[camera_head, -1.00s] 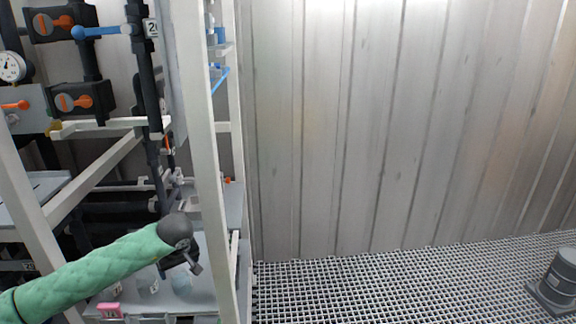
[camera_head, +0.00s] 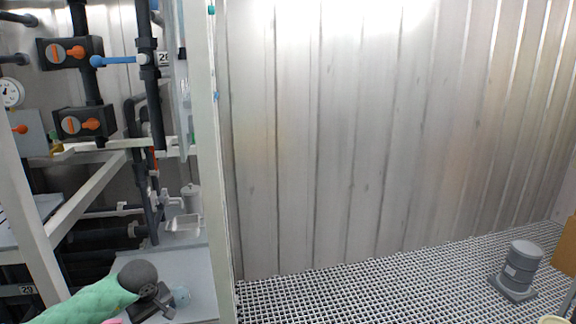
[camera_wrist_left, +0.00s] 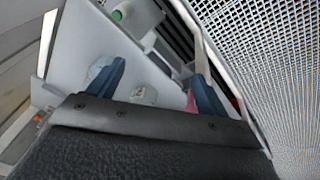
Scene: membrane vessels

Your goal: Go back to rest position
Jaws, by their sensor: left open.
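My left gripper (camera_head: 158,302) is at the lower left of the head view, at the end of my green-sleeved arm, over the grey shelf (camera_head: 185,262) of the white rack. In the left wrist view its two dark blue fingers stand apart with nothing held between them (camera_wrist_left: 158,88). A translucent vessel (camera_head: 181,297) stands on the shelf just right of the gripper in the head view. The wrist view shows a pale cup (camera_wrist_left: 97,68) partly behind one finger and a small whitish piece (camera_wrist_left: 143,95) beyond the gap. My right gripper does not show.
The white rack post (camera_head: 207,190) rises close to the right of my left arm. Dark pipes and valves with orange handles (camera_head: 77,53) and a blue lever (camera_head: 118,60) fill the rack. A grey drum (camera_head: 520,264) stands on the open grating floor (camera_head: 390,285) at right.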

